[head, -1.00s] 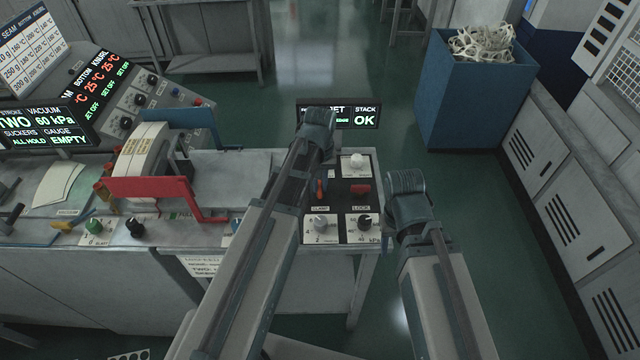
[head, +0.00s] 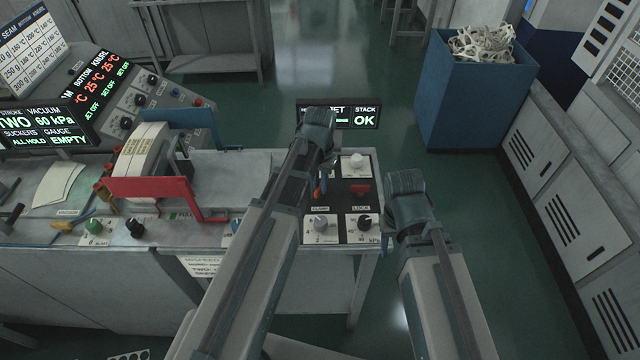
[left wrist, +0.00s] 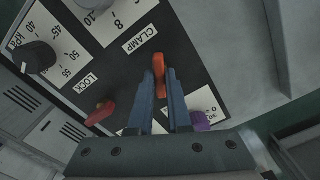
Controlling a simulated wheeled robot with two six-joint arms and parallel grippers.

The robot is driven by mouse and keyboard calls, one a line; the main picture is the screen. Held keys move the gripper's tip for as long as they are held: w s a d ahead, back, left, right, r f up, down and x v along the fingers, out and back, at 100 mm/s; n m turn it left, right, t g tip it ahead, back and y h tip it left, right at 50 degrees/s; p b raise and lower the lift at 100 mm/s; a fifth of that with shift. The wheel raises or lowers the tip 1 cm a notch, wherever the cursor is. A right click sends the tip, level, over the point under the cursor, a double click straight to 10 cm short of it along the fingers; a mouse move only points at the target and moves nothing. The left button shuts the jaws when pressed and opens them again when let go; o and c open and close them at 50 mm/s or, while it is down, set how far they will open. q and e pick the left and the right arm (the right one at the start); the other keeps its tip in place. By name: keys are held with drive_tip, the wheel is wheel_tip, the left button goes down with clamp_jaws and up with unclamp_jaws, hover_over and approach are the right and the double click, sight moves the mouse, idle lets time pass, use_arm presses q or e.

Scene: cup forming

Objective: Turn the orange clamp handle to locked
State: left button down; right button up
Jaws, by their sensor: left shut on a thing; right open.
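The orange clamp handle (left wrist: 158,68) stands on the dark panel beside the CLAMP label in the left wrist view. In the head view only a small orange part (head: 318,191) shows beside my left arm. My left gripper (left wrist: 167,82) is shut on the handle, with its blue fingers on either side of it. In the head view my left gripper (head: 325,178) is largely hidden behind its own arm. My right arm ends to the right of the panel, and its gripper fingers do not show.
A red LOCK handle (head: 360,189) is on the same panel (head: 343,204), with a white knob (head: 355,161) behind it and two dials in front. A red bracket (head: 153,187) stands left; a blue bin (head: 470,95) stands back right.

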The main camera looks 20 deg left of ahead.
use_arm(q)
drive_tip(key=m, duration=1.1)
drive_tip(key=shift+m, duration=0.4)
idle(0.4)
drive_tip(key=c, duration=0.9)
unclamp_jaws()
drive_tip(key=shift+o, duration=0.2)
drive_tip(key=shift+r, duration=0.1)
wheel_tip(320, 180, up, 14)
drive_tip(key=p, duration=1.3)
drive_tip(key=shift+f+p, duration=0.2)
drive_tip(key=shift+p, duration=0.2)
